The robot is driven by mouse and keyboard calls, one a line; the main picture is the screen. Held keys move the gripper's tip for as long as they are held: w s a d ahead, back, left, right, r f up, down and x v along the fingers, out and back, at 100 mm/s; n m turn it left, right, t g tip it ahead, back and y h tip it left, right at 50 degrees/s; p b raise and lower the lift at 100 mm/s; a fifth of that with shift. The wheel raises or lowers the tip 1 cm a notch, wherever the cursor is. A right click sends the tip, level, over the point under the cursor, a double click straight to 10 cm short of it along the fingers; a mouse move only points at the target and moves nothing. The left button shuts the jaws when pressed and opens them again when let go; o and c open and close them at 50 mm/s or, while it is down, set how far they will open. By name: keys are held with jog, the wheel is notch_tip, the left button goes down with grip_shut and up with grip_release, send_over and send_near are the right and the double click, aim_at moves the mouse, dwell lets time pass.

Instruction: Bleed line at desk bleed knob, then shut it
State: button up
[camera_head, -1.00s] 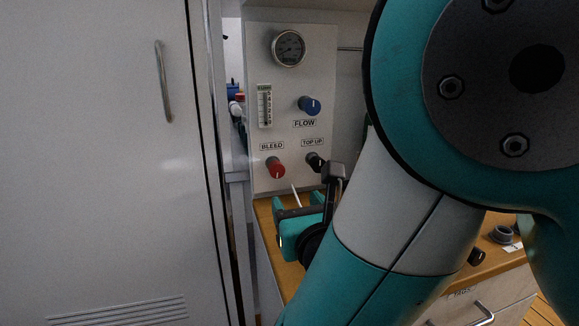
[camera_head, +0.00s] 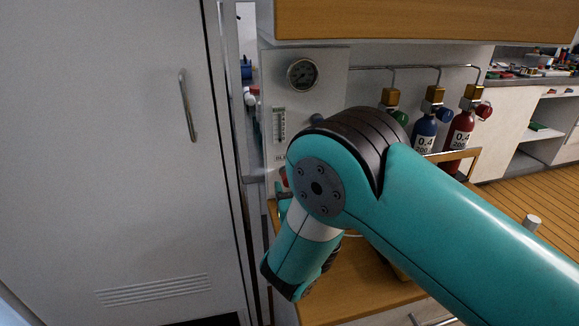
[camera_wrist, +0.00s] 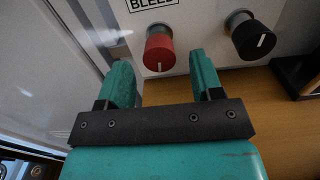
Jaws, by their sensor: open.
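The red bleed knob (camera_wrist: 159,52) sits on the white panel under the BLEED label in the wrist view, its white mark near its lower front. My gripper (camera_wrist: 160,78) is open and empty, with its two teal fingers below the knob and to either side of it, apart from it as far as I can tell. The black top-up knob (camera_wrist: 253,38) is to the right of the fingers. In the head view my arm hides most of the lower panel (camera_head: 335,62), and only a sliver of the red knob (camera_head: 284,176) shows.
A round gauge (camera_head: 302,74) and a level scale (camera_head: 279,125) are on the panel. A wooden desk (camera_head: 350,285) lies below. A white cabinet door (camera_head: 110,130) stands close at left. Blue (camera_head: 423,132) and red (camera_head: 459,130) bottles stand at right.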

jog(key=shift+p+x, duration=0.35)
jog(key=shift+x, duration=1.45)
jog(key=shift+f, duration=0.1)
jog(key=c, duration=0.9)
jog(key=m+b, duration=0.2)
jog(key=m, duration=0.1)
jog(key=shift+f+m, duration=0.1)
jog(key=shift+m, duration=0.3)
jog(key=shift+m+b, duration=0.85)
jog(key=shift+m, duration=0.75)
